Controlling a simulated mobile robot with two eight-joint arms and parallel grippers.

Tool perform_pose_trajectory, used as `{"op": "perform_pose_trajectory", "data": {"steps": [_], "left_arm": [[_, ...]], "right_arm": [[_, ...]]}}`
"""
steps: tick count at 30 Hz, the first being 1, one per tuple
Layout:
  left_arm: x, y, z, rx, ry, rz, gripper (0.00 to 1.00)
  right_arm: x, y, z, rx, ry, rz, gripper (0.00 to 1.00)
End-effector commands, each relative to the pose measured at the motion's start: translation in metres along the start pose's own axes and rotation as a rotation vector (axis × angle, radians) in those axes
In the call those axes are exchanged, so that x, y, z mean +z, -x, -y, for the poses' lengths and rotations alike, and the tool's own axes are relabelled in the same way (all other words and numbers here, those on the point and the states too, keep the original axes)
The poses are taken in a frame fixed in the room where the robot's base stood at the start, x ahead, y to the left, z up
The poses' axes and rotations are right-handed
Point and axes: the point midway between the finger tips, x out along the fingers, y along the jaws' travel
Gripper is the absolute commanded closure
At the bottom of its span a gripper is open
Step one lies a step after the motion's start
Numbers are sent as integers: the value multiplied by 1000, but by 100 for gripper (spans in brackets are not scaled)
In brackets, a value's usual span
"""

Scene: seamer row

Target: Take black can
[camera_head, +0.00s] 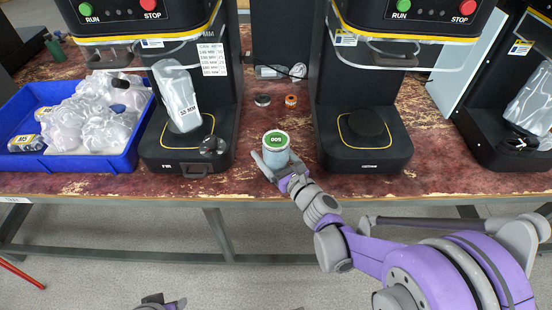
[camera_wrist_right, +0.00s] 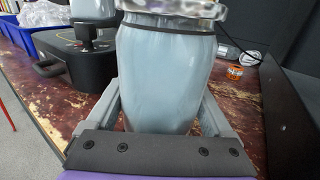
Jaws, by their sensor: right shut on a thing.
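My right gripper (camera_head: 277,166) is shut on a pale blue-grey can (camera_head: 276,157) with a green round label on its top. It holds the can upright at the table's front edge, between two seaming machines. In the right wrist view the can (camera_wrist_right: 165,80) fills the space between the two fingers and shows a dark band below a shiny rim. I see no can that is clearly black. A small part of my left gripper (camera_head: 160,302) shows at the bottom edge of the head view, with its fingers mostly out of frame.
The middle machine's plate (camera_head: 362,131) is empty. A blue bin (camera_head: 120,162) holds wrapped items. Small orange (camera_head: 291,100) and dark (camera_head: 262,100) rolls lie behind the held can.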

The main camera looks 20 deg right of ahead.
Motion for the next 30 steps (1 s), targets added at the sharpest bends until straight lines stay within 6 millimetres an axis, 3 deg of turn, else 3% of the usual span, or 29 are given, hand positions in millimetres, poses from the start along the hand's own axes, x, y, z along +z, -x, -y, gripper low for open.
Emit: {"op": "perform_pose_trajectory", "data": {"steps": [1,5,16,30], "left_arm": [[0,0,0,0,0,0,50],[0,0,0,0,0,0,50],[-1,2,0,0,0,-1,50],[-12,39,0,0,0,-14,50]], "right_arm": [[0,0,0,0,0,0,76],[0,0,0,0,0,0,99],[5,0,0,0,0,1,100],[87,1,0,0,0,1,100]]}}
